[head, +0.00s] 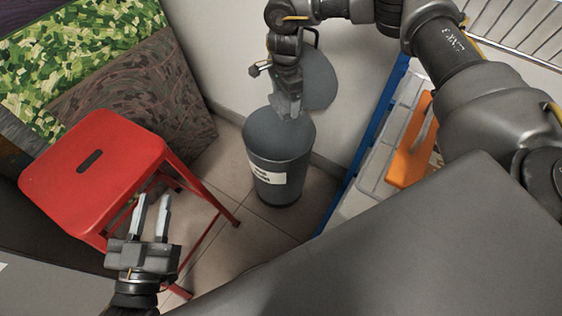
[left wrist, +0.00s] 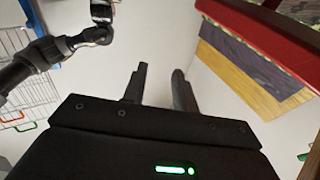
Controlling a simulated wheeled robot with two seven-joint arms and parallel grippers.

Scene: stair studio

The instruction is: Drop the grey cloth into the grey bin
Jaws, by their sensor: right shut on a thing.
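The grey bin (head: 272,172) stands upright on the tiled floor by the wall, with a white label on its front. My right gripper (head: 287,100) points down over the bin's far rim and is shut on the grey cloth (head: 290,108). A rounded grey panel (head: 319,80) behind the gripper looks like a raised lid. My left gripper (head: 152,215) is open and empty beside the red stool; its parted fingers show in the left wrist view (left wrist: 158,90).
A red stool (head: 92,165) stands left of the bin. Patterned panels (head: 140,95) lean on the wall behind it. A blue-framed rack (head: 362,150) with pale boxes and an orange item (head: 411,150) stands to the right. Some floor is clear around the bin.

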